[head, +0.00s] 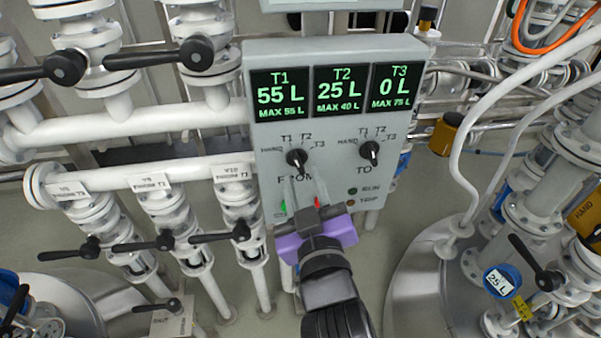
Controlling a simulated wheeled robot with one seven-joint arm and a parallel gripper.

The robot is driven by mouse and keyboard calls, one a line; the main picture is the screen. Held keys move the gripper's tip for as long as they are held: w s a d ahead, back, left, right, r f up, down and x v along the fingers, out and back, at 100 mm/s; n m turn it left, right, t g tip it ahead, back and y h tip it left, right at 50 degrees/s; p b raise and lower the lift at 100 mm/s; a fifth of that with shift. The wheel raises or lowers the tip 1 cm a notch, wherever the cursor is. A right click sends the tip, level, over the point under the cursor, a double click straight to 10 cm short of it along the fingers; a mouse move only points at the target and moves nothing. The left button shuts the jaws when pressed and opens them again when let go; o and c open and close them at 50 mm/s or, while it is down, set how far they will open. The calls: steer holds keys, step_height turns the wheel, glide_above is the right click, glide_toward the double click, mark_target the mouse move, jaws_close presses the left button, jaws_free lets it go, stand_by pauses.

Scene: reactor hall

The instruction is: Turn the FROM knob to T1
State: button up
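The FROM knob (296,157) is a small black knob on the left of the grey control panel (262,150). The marks HAND, T1, T2 and T3 run around it. I cannot tell for sure which mark its pointer is at. My gripper (305,182), with a purple body, is in front of the panel, just below the knob. Its two thin grey fingers point up toward the knob and are apart, with nothing seen between them. They partly cover the FROM label. I cannot tell whether they touch the panel.
The TO knob (370,150) sits to the right on the panel. Displays above read T1 55 L, T2 25 L and T3 0 L. Pipes with black-handled valves (196,53) flank the panel.

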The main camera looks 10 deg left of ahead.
steer(key=v, duration=0.4)
steer(key=shift+s, duration=0.1)
stand_by(2.2)
